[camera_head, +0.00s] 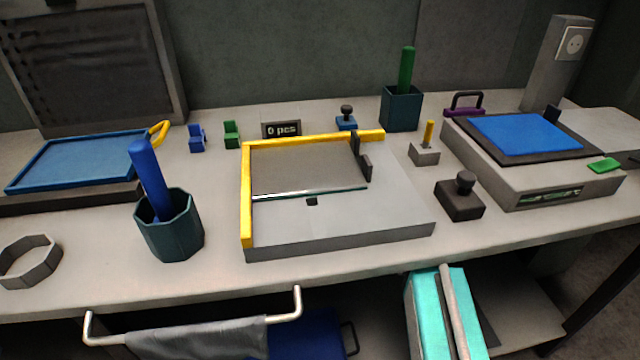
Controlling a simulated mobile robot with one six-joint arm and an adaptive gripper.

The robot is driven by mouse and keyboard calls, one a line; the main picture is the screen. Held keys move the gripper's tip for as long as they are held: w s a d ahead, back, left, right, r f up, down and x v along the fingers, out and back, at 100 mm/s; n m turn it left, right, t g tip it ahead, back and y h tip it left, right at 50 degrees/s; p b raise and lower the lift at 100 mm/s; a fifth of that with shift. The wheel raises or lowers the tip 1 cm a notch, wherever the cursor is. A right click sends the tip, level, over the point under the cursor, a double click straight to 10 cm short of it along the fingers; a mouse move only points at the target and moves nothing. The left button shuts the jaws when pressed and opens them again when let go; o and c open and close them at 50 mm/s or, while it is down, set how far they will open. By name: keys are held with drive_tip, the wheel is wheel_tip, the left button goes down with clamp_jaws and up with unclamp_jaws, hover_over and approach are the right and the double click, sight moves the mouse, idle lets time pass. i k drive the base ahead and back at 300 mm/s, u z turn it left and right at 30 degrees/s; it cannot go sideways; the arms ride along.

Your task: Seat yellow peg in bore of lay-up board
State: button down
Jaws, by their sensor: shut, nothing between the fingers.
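A yellow peg (429,131) stands upright in a small grey block (424,154) on the bench, right of the middle. A large pale board (390,218) with yellow fences along its left and back edges lies at the middle of the bench; I take it to be the lay-up board. A small dark spot (311,201) shows on it in front of a thin clear strip. I cannot tell whether that spot is a bore. My gripper is not in view.
A dark block with a knob (461,197) sits between the board and a grey machine with a blue pad (525,133). A teal cup with a blue rod (168,224) stands front left. A dark teal cup with a green rod (402,107) stands behind. Bare bench lies along the front.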

sight(391, 209)
drive_tip(key=z, duration=0.3)
drive_tip(key=k, duration=1.2)
drive_tip(key=u, duration=0.2)
